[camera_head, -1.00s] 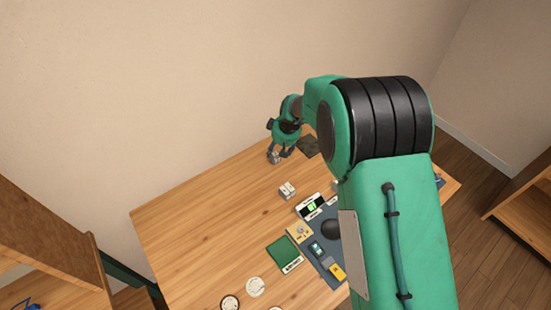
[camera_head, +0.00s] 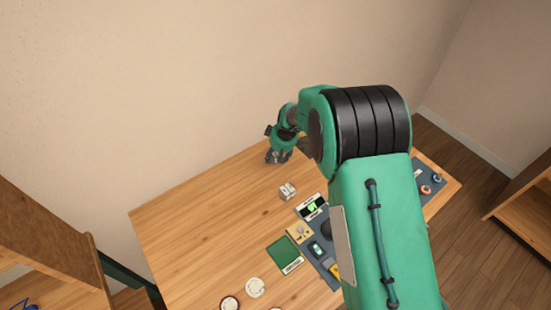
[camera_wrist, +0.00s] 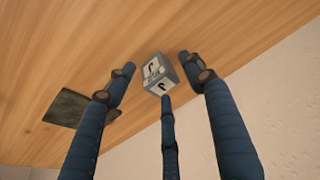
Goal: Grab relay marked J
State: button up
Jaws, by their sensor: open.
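The relay marked J (camera_wrist: 158,72) is a small grey cube with white labels, a black J showing on two of them. In the wrist view it sits on the wooden table between the spread fingers of my gripper (camera_wrist: 160,82). One fingertip is close below it; I cannot tell whether it touches. The side fingertips stand apart from it. In the head view my gripper (camera_head: 278,156) is low at the table's far edge, and its fingers mostly hide the relay.
Another small pale cube (camera_head: 287,191) stands nearer on the table. A dark flat pad (camera_wrist: 75,108) lies beside my gripper. The table's left part is clear.

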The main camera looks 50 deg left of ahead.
aim_at(276, 154)
grip_shut()
jog(key=shift+r, duration=0.1)
dwell(0.3)
notch_tip(276, 154, up, 10)
jog(key=p, duration=0.1)
dwell(0.6)
dwell(0.4)
